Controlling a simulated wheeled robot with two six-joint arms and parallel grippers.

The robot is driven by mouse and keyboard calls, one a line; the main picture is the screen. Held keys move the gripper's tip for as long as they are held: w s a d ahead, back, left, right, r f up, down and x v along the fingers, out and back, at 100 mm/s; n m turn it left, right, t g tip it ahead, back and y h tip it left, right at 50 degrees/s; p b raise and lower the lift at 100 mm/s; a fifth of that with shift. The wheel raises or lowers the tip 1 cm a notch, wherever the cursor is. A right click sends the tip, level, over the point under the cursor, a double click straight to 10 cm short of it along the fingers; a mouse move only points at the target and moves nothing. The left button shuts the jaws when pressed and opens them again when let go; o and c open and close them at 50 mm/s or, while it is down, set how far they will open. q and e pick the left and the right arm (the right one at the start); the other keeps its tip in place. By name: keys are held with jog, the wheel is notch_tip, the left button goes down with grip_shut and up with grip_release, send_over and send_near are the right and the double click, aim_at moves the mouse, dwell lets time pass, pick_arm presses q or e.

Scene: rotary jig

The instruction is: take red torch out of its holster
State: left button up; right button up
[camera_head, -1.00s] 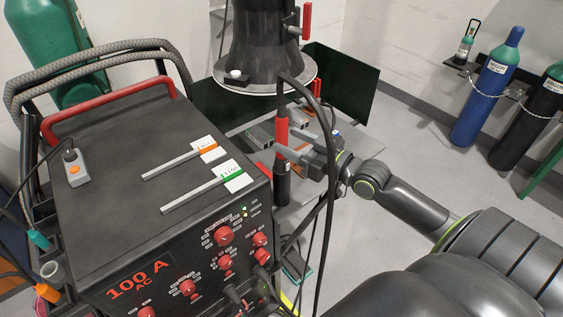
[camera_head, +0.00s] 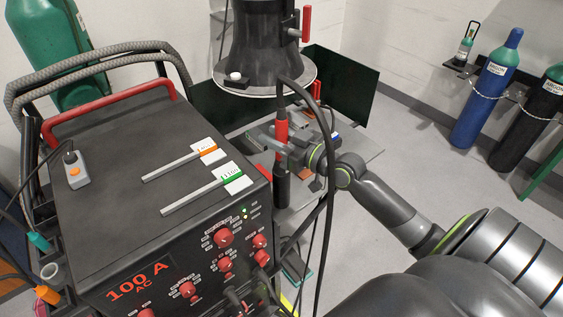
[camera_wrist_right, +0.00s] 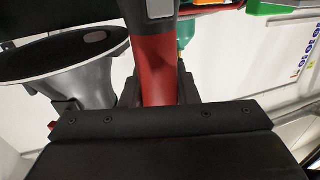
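The red torch (camera_head: 281,133) stands upright, with its red handle above a black cylindrical holster (camera_head: 282,186). Its black cable loops up from the top and down to the right. My right gripper (camera_head: 282,149) is at the torch's handle, just above the holster. In the right wrist view the red handle (camera_wrist_right: 157,75) lies between the two dark fingers, which press close on both sides. The torch's lower end is hidden. My left gripper is in neither view.
A black welding machine (camera_head: 120,190) with a red handle bar stands at the left. A dark conical hood (camera_head: 265,45) hangs above the torch. Behind is a dark green screen (camera_head: 343,85). Gas cylinders (camera_head: 488,88) stand against the right wall.

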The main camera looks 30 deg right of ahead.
jog(key=c, duration=0.5)
jog(key=shift+o, duration=0.2)
jog(key=shift+r, duration=0.1)
notch_tip(320, 180, up, 18)
jog(key=p, duration=0.3)
jog(key=shift+p, duration=0.4)
